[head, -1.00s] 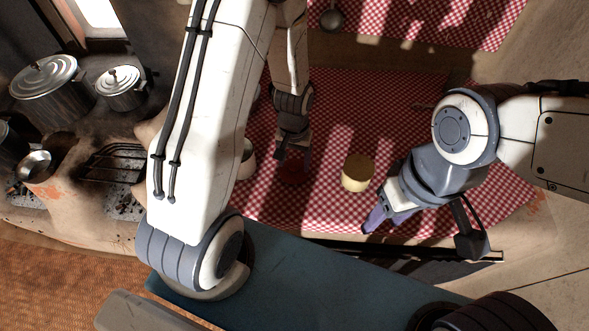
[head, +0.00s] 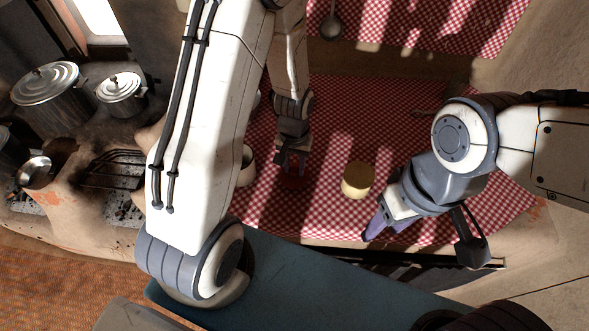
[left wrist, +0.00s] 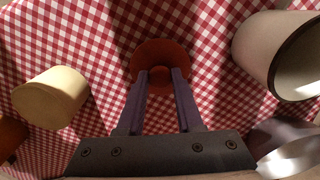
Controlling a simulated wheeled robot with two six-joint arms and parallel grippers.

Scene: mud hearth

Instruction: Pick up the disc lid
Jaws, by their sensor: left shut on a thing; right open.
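The disc lid (left wrist: 160,55) is a reddish-brown disc with a small round knob. It shows in the upper middle of the left wrist view, over the checked cloth. My left gripper (left wrist: 160,74) is shut on the lid's knob, one purple finger on each side. In the head view my left gripper (head: 291,165) is at the middle of the cloth, and it mostly hides the lid. I cannot tell whether the lid touches the cloth. My right gripper (head: 384,226) is open and empty near the front edge, right of the lid.
A pale yellow cylinder (head: 357,179) stands right of the lid. A white cup (head: 246,166) stands to its left, partly behind my arm. The red checked cloth (head: 320,215) is clear in front. Pots (head: 48,82) and a hearth are at the left.

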